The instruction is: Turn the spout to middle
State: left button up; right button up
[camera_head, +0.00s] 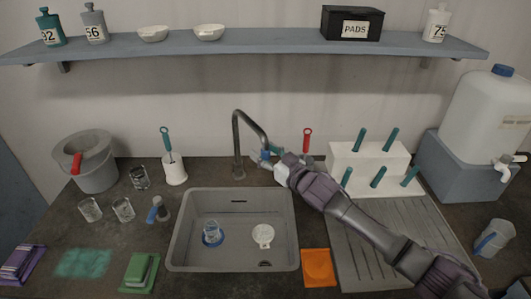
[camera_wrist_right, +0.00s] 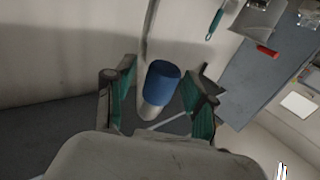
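The dark grey tap (camera_head: 237,145) stands behind the sink (camera_head: 178,240), and its curved spout (camera_head: 252,122) points to the right and toward me. My right gripper (camera_head: 264,155) is at the spout's end, reaching in from the right. In the right wrist view, the blue spout tip (camera_wrist_right: 162,82) lies between the green-padded fingers of my right gripper (camera_wrist_right: 158,105). The fingers are open, with a visible gap on each side of the tip. In the head view the spout's end is partly hidden by the gripper. My left gripper is not in view.
A glass with a blue base (camera_head: 212,234) and a white strainer-like piece (camera_head: 263,235) lie in the sink. A white rack (camera_head: 350,160) with several teal-handled tools stands right of the tap, close to my arm. A brush holder (camera_head: 174,172) stands left. A shelf (camera_head: 270,42) hangs above.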

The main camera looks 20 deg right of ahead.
grip_shut()
